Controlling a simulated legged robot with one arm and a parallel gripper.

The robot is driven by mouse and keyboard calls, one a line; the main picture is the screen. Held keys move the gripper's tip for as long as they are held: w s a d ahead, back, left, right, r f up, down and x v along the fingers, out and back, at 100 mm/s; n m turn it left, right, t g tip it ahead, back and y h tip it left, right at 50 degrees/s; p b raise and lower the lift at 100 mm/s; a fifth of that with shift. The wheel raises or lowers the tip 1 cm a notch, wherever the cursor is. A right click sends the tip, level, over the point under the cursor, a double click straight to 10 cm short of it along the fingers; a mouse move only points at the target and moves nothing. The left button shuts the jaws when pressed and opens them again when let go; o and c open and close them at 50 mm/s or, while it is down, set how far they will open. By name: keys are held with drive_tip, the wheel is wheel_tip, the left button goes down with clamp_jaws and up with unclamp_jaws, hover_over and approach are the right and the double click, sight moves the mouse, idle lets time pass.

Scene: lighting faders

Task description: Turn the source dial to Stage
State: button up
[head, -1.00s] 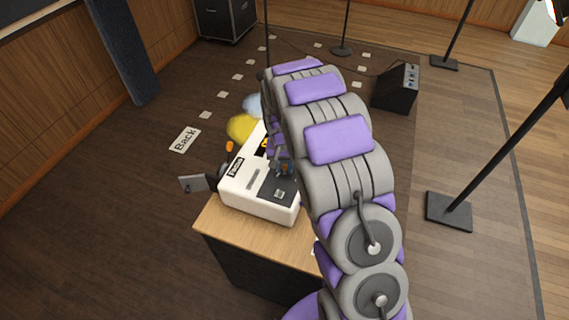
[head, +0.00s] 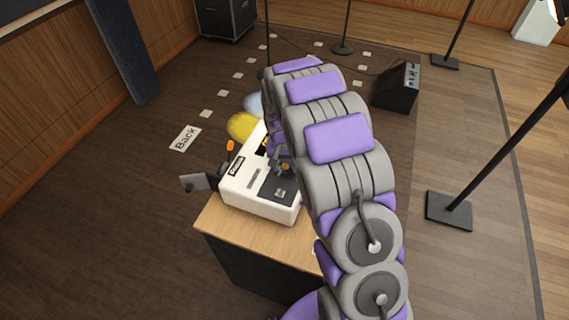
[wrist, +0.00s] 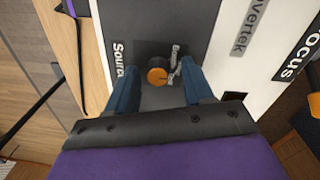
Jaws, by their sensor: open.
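The source dial (wrist: 158,77) is a round orange-topped knob on a dark panel in the wrist view. My gripper (wrist: 160,80) is open, with one blue finger on each side of the dial. I cannot tell whether either finger touches it. In the head view my gripper (head: 281,165) is over the white console (head: 246,203), and the dial is hard to make out there.
The console stands on a wooden-topped desk (head: 219,227). A grey plate (head: 194,182) sticks out at its left. Yellow and pale blue round shapes (head: 242,127) lie behind it. A black speaker (head: 397,88) and stand bases (head: 449,210) are on the floor to the right.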

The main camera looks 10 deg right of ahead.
sight(282, 170)
drive_tip(key=shift+r, duration=0.1)
wheel_tip(282, 170, up, 17)
drive_tip(key=a+p, duration=0.1)
drive_tip(key=p, duration=0.1)
drive_tip(key=shift+w, duration=0.2)
idle(0.4)
drive_tip(key=s+d+r+n, duration=0.1)
drive_tip(key=s+r, duration=0.3)
drive_tip(key=s, duration=0.6)
drive_tip(key=s+d+r+n, duration=0.1)
drive_tip(key=s+r, duration=0.2)
drive_tip(key=s, duration=0.8)
drive_tip(key=s+f+n+g, duration=0.1)
drive_tip(key=s, duration=1.7)
drive_tip(key=shift+s+a+f+n+g+y, duration=0.25)
drive_tip(key=shift+s+a+n+g+y, duration=0.05)
drive_tip(key=shift+s+n, duration=0.1)
